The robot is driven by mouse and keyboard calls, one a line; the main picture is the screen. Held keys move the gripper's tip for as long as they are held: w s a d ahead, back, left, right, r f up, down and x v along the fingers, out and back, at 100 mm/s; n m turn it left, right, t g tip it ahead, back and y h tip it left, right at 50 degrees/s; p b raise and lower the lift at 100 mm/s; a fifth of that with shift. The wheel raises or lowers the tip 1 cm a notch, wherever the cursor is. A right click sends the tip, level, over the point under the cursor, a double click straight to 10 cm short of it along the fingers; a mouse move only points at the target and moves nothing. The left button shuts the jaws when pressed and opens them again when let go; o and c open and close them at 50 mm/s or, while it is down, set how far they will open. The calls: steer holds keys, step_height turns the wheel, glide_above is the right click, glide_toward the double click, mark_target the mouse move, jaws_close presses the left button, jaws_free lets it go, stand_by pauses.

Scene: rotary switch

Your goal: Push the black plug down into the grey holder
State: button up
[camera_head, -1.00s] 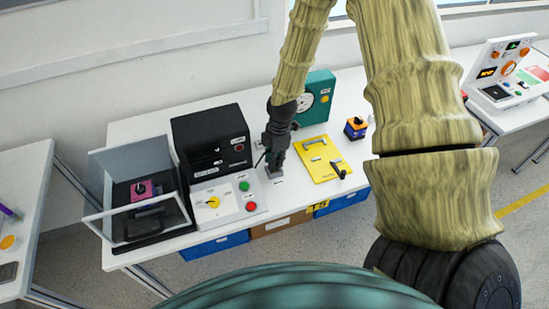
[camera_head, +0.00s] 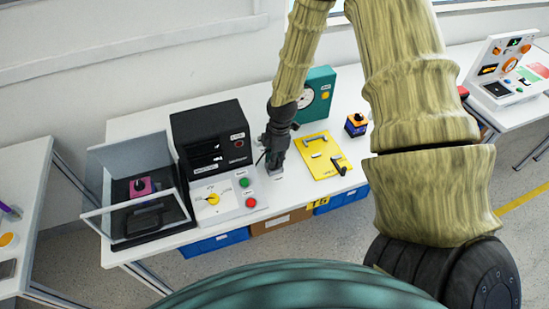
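My gripper (camera_head: 275,165) points down at the table, between the control box and the yellow board. It is small and dark in this view, and I cannot tell whether its fingers are open or shut. Just below its tips, a small part of the grey holder (camera_head: 277,176) shows on the white table. The gripper covers most of the holder. I cannot make out the black plug; it may be hidden by the gripper, and its depth in the holder does not show.
The black and white control box (camera_head: 208,137), with a yellow dial and green and red buttons, stands close left. The yellow board (camera_head: 316,164) with handles lies close right. A teal gauge box (camera_head: 322,88) stands behind. An open clear-lidded case (camera_head: 136,238) is far left.

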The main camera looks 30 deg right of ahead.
steer(key=o, duration=0.5)
steer(key=shift+c, duration=0.2)
steer(key=shift+r, duration=0.1)
step_height(320, 180, up, 12)
steer(key=d, duration=0.1)
steer(key=shift+s, duration=0.15)
steer(key=shift+s+f, duration=0.1)
steer(key=shift+f, duration=0.1)
stand_by(0.6)
